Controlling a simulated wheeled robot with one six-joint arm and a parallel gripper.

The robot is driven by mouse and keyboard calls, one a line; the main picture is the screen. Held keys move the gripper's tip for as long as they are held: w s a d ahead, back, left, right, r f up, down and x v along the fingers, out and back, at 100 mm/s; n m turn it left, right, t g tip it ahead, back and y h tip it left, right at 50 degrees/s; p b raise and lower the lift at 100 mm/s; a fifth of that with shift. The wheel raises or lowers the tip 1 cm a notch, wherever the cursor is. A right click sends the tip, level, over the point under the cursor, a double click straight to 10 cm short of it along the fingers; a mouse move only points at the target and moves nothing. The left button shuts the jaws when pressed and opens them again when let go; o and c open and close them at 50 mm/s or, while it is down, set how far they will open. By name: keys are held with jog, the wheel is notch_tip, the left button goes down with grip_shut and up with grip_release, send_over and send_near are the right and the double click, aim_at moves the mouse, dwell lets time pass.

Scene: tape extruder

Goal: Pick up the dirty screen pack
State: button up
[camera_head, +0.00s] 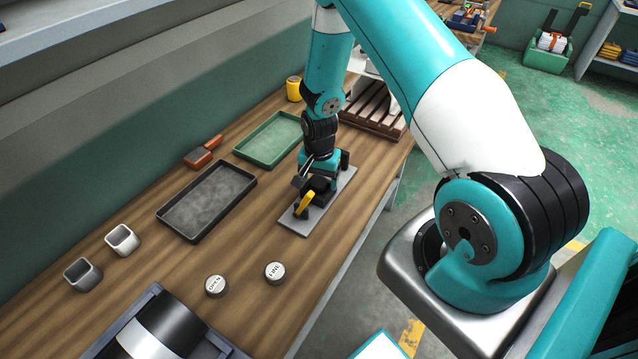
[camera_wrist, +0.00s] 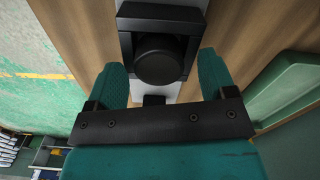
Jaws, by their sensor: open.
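A black fixture with a yellow handle (camera_head: 305,203) stands on a grey plate (camera_head: 293,222) on the wooden bench in the head view. In the wrist view, a dark round piece (camera_wrist: 160,60) sits at the black block (camera_wrist: 160,18) of this fixture. It may be the dirty screen pack, but no label or dirt shows. My gripper (camera_wrist: 163,68) is open, with one teal finger on each side of the round piece and visible gaps. In the head view my gripper is over the fixture, its fingertips partly hidden.
Discs marked OPEN (camera_head: 215,286) and FINE (camera_head: 275,272) lie nearer on the bench. A black tray (camera_head: 163,213), a green tray (camera_head: 243,152), an orange-handled brush (camera_head: 203,151) and two small cups (camera_head: 122,240) stand to the left. A slatted wooden rack (camera_head: 372,112) is behind.

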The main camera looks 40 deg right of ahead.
jog(key=c, duration=1)
